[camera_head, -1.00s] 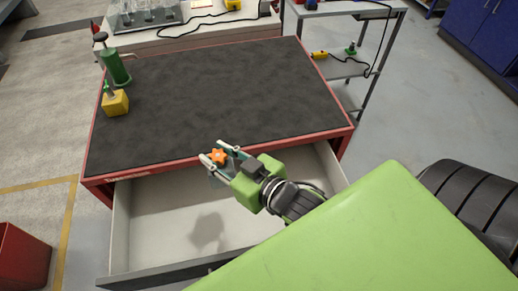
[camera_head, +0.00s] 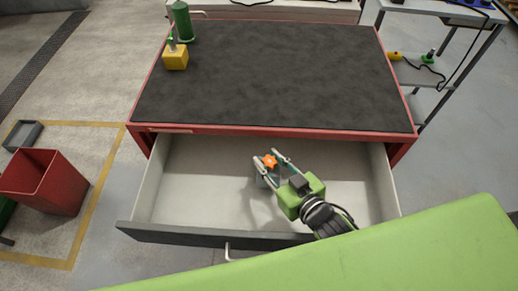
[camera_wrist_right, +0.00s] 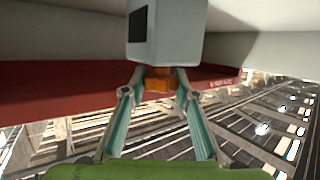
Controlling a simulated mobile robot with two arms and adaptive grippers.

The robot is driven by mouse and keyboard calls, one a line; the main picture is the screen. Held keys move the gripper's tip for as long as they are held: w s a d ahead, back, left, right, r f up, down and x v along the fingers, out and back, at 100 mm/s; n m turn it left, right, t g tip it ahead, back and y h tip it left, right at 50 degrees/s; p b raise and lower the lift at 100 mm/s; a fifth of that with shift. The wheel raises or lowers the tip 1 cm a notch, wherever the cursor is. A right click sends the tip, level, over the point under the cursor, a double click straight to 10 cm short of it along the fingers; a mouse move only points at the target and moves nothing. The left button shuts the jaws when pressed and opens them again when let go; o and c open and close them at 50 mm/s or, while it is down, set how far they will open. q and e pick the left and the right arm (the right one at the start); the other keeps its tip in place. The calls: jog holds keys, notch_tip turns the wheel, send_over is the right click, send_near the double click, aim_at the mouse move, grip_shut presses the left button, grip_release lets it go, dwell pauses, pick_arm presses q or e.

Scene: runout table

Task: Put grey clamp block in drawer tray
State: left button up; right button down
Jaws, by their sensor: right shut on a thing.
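My right gripper (camera_head: 268,164) is shut on the grey clamp block (camera_head: 262,180), which has an orange knob (camera_head: 270,161) on top. The gripper and block are over the open drawer tray (camera_head: 195,185), within its walls, right of its middle. In the right wrist view the grey block (camera_wrist_right: 166,38) shows large, with orange (camera_wrist_right: 158,82) between the fingertips (camera_wrist_right: 155,88). The block's underside is not clear, so I cannot tell whether it touches the drawer floor. My left gripper is not in view.
The dark table top (camera_head: 275,75) is above the drawer, with a yellow block (camera_head: 176,57) and a green cylinder (camera_head: 183,22) at its far left. A red bin (camera_head: 45,182) stands on the floor at left. The drawer's left part is bare.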

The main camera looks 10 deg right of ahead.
jog(key=shift+w+a, duration=0.3)
jog(key=shift+w, duration=0.65)
jog(key=x, duration=0.3)
jog(key=shift+w+a+f, duration=0.15)
jog(key=shift+w, duration=0.15)
jog(key=shift+f, duration=0.2)
jog(key=c, duration=1.6)
grip_release()
jog(key=shift+f, duration=0.1)
